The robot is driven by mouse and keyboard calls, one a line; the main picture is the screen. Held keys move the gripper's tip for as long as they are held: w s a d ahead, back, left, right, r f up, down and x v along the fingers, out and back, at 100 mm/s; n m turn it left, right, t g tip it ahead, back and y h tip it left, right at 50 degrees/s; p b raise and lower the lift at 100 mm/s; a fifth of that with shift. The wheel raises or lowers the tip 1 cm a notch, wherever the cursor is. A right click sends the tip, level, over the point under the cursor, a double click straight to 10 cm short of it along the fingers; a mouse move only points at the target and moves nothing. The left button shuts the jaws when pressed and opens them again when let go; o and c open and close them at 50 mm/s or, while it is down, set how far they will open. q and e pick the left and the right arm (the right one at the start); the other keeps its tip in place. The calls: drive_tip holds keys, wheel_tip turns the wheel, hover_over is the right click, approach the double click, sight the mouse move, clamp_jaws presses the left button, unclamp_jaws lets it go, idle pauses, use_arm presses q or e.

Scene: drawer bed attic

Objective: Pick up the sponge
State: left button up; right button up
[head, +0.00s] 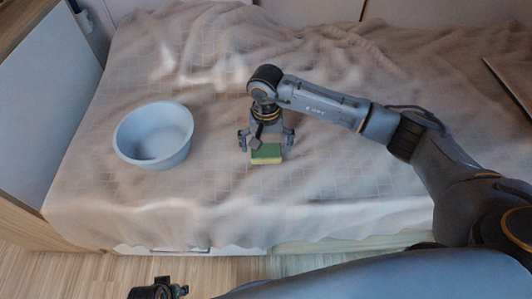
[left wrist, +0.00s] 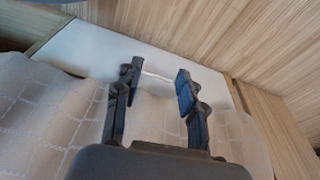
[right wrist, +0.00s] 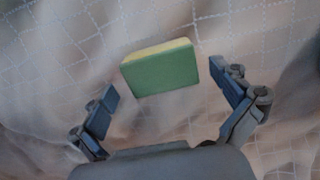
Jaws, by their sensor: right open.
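The sponge (head: 267,154), green with a yellow layer, lies on the beige bed cover. My right gripper (head: 266,146) is just above it with its fingers spread to either side. In the right wrist view the sponge (right wrist: 161,70) shows whole, a little beyond the open, empty fingertips (right wrist: 163,90). I cannot tell whether either finger touches it. My left gripper (head: 172,290) shows only partly at the bottom edge of the head view. In the left wrist view its fingers (left wrist: 157,77) are apart with nothing between them.
A light blue bowl (head: 154,134) stands on the wrinkled bed cover (head: 215,200) to the left of the sponge. The cover between them is clear. A white drawer front (left wrist: 85,48) and wooden floor (left wrist: 180,25) show in the left wrist view.

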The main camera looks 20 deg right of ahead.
drive_tip(key=shift+f, duration=1.05)
drive_tip(key=c, duration=0.9)
use_arm(q)
drive_tip(key=shift+w+r, duration=0.1)
drive_tip(key=shift+r, duration=0.35)
